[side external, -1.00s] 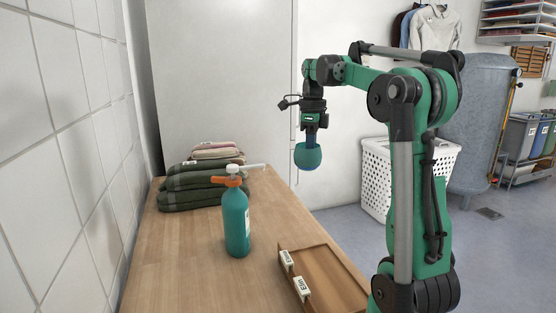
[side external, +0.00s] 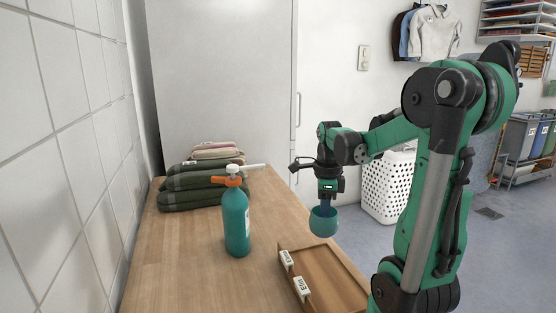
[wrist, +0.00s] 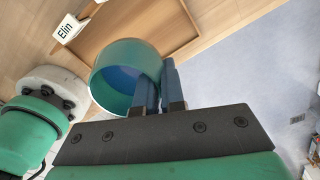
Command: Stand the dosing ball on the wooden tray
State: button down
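The dosing ball (side external: 323,222) is a teal, hollow round cup with an open mouth. My gripper (side external: 325,203) is shut on its rim and holds it in the air near the table's right edge, beyond the far end of the tray in the side view. In the wrist view the ball (wrist: 112,75) shows its open mouth, and the blue fingers of my gripper (wrist: 161,85) pinch its wall. The wooden tray (side external: 335,278) is shallow and empty where visible, with white tags on its left rim. The tray (wrist: 130,22) also shows behind the ball in the wrist view.
A teal bottle (side external: 236,222) with an orange collar and white spout stands left of the tray. Folded towels (side external: 190,190) are stacked at the back. The wooden table (side external: 180,262) is clear at the front left. A white laundry basket (side external: 388,190) stands on the floor.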

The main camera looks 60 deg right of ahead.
aim_at(321, 261)
jog(key=shift+f, duration=4.75)
jog(key=c, duration=1)
grip_release()
jog(key=shift+f, duration=0.1)
notch_tip(321, 261, up, 12)
jog(key=shift+w+r, duration=0.1)
jog(key=w+a+n+t, duration=0.2)
jog(key=w+a+n, duration=0.1)
jog(key=a+n, duration=0.4)
jog(key=w+a+n+t, duration=0.2)
jog(key=a+n, duration=0.5)
jog(key=n, duration=0.7)
jog(key=w+a+n+t, duration=0.3)
jog(key=a+n, duration=0.4)
jog(key=n, duration=0.4)
jog(key=shift+w+a, duration=0.2)
jog(key=shift+w, duration=0.2)
